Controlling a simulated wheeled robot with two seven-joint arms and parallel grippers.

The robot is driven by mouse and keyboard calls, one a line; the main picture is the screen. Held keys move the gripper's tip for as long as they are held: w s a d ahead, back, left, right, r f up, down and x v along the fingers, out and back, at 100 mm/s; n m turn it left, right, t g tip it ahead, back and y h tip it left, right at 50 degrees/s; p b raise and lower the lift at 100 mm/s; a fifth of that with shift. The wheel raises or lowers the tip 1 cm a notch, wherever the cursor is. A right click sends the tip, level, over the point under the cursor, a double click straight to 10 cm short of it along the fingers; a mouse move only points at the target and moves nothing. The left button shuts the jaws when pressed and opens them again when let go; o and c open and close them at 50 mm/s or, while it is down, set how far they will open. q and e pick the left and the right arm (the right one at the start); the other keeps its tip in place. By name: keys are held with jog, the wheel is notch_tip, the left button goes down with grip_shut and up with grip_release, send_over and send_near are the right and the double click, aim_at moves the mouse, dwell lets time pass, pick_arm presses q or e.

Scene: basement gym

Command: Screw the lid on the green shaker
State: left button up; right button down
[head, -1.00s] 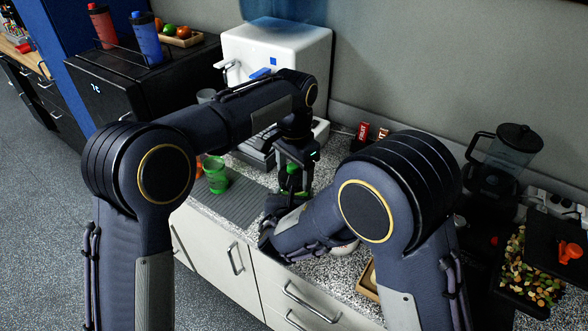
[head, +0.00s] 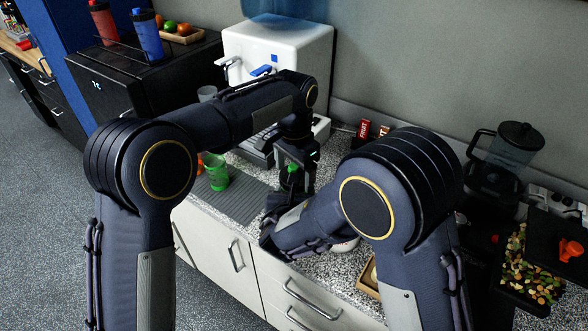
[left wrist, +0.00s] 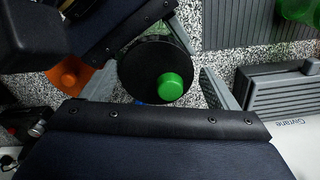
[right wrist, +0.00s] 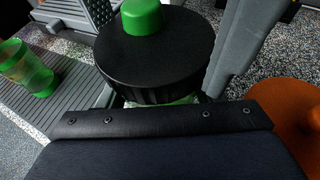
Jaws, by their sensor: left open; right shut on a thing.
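A black lid (right wrist: 155,55) with a green cap (right wrist: 142,15) sits on top of a pale green translucent body (right wrist: 165,101), seen just below its rim in the right wrist view. I cannot tell how tightly it sits. My right gripper (right wrist: 160,100) is shut on this shaker body below the lid. My left gripper (head: 294,178) points down from above, open around the lid without gripping it. The left wrist view shows the lid (left wrist: 140,65) and its cap (left wrist: 171,86) between the left fingers. In the head view the grippers hide most of the shaker.
A translucent green cup (head: 216,175) stands on the grey ribbed mat (head: 243,206) to the left. A white water dispenser (head: 285,55) stands behind. A blender (head: 510,150) and a tray of mixed pieces (head: 530,270) are to the right. Counter space around the grippers is tight.

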pick_arm(q)
jog(key=shift+s+d+r, duration=0.1)
jog(key=shift+d+r, duration=0.05)
jog(key=shift+r, duration=2.15)
jog(key=shift+c, duration=0.4)
jog(key=n, duration=0.2)
jog(key=r+n, duration=0.1)
jog(key=n, duration=0.3)
jog(key=shift+d+r, duration=0.1)
jog(key=shift+r, duration=0.15)
jog(key=n, duration=0.2)
jog(key=r+n, duration=0.1)
jog(key=n, duration=0.2)
jog(key=shift+r+n, duration=0.3)
jog(key=shift+r, duration=0.05)
jog(key=shift+f, duration=4.05)
